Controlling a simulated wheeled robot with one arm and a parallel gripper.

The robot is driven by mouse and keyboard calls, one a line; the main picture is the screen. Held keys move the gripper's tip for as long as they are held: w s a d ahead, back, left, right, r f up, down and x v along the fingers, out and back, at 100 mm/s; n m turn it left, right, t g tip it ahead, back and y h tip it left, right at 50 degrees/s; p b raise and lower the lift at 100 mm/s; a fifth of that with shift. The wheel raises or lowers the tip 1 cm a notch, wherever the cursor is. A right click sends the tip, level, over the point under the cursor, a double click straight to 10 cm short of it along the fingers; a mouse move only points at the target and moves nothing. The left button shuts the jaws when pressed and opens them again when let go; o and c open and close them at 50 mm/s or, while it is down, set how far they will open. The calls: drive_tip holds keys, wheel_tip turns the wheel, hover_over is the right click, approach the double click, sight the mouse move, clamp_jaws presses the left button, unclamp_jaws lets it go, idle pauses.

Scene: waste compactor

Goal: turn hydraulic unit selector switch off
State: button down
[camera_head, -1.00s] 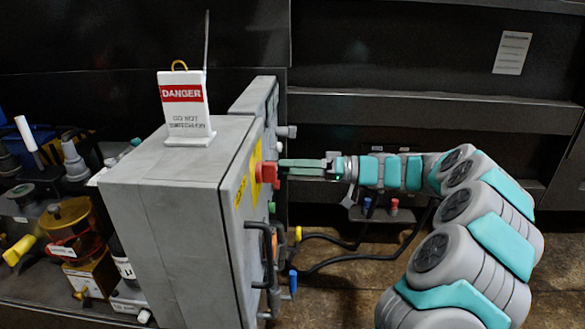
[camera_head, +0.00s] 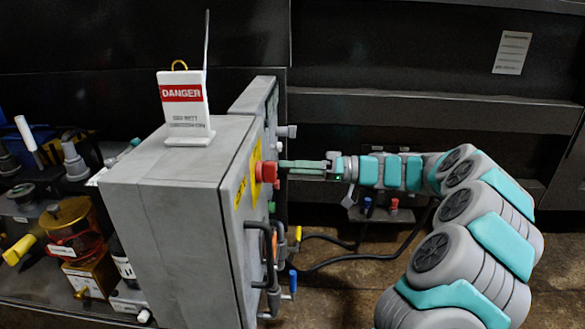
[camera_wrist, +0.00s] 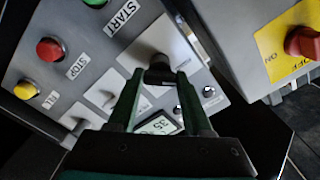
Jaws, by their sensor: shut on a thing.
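A black selector knob (camera_wrist: 158,68) sits on a light square plate on the grey control panel (camera_wrist: 90,35) in the wrist view. My gripper (camera_wrist: 160,80) has its two green fingers shut on this knob, one on each side. The knob's position marks are not readable. In the head view my gripper (camera_head: 284,164) reaches left to the side face of the grey cabinet (camera_head: 185,220), and the knob is hidden there.
A red rotary switch on a yellow ON/OFF plate (camera_wrist: 303,42) is at right in the wrist view, and a red stop button (camera_wrist: 50,50) at left. A white danger sign (camera_head: 185,105) stands on the cabinet. Pipes (camera_head: 268,255) project below my gripper.

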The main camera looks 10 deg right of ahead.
drive_tip(key=shift+m+p, duration=2.65)
drive_tip(key=shift+m, duration=1.75)
drive_tip(key=shift+c, duration=1.6)
unclamp_jaws()
drive_tip(key=v, duration=0.7)
drive_tip(key=shift+d+b, duration=0.3)
drive_tip(key=shift+d, duration=0.05)
